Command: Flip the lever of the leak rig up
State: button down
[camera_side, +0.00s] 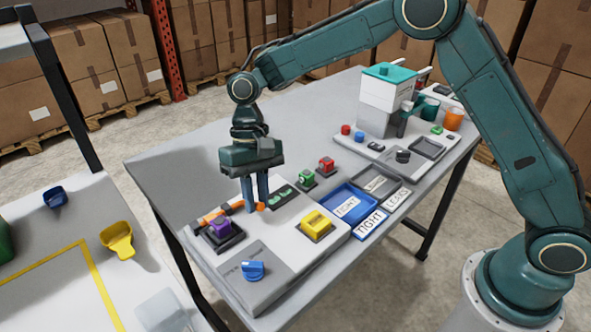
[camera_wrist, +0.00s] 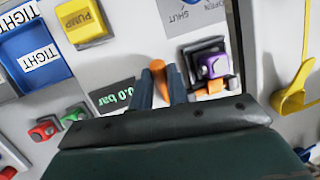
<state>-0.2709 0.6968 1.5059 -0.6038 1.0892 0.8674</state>
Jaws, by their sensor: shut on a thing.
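The leak rig (camera_side: 285,254) is a grey panel on the table, with an orange lever (camera_side: 262,206) near its back edge. My gripper (camera_side: 257,209) points down, its two blue fingers shut on the lever. In the wrist view the lever (camera_wrist: 158,72) shows as a rounded orange end between the fingertips (camera_wrist: 160,88). Its lower part is hidden, so I cannot tell its exact tilt. A dark display (camera_wrist: 112,98) beside it reads 0.0 bar in green. A purple block (camera_side: 219,226) sits in a black holder, with orange pieces (camera_side: 222,212) behind it.
The rig also carries a yellow PUMP button (camera_side: 316,223) and a blue knob (camera_side: 252,269) with OPEN and SHUT marks. A white machine (camera_side: 388,95) stands behind. A yellow scoop (camera_side: 117,239) lies on the left table.

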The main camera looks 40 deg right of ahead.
jog(key=shift+w+r+g, duration=0.1)
jog(key=shift+r+g, duration=0.05)
jog(key=shift+g, duration=0.25)
jog(key=c, duration=1.3)
grip_release()
jog(key=shift+c, duration=0.2)
jog(key=shift+s+a+f+t, duration=0.15)
jog(key=shift+s+f+t, duration=0.1)
jog(key=shift+t, duration=0.25)
jog(key=shift+s+f+n+t, duration=0.15)
jog(key=shift+s+f+t, duration=0.2)
jog(key=shift+t, duration=0.4)
jog(key=shift+s+f+n+t, duration=0.2)
jog(key=shift+f+t, duration=0.2)
jog(key=shift+t, duration=0.35)
jog(key=d+r, duration=0.3)
jog(key=r, duration=1.1)
jog(key=s+d+r+t, duration=0.2)
jog(key=s+d+r, duration=0.1)
jog(key=s+d, duration=0.4)
jog(key=s+d+r+t+h, duration=0.1)
jog(key=s+d+r+t, duration=0.1)
jog(key=s+d, duration=0.5)
jog(key=shift+s+r, duration=0.9)
jog(key=shift+s, duration=0.1)
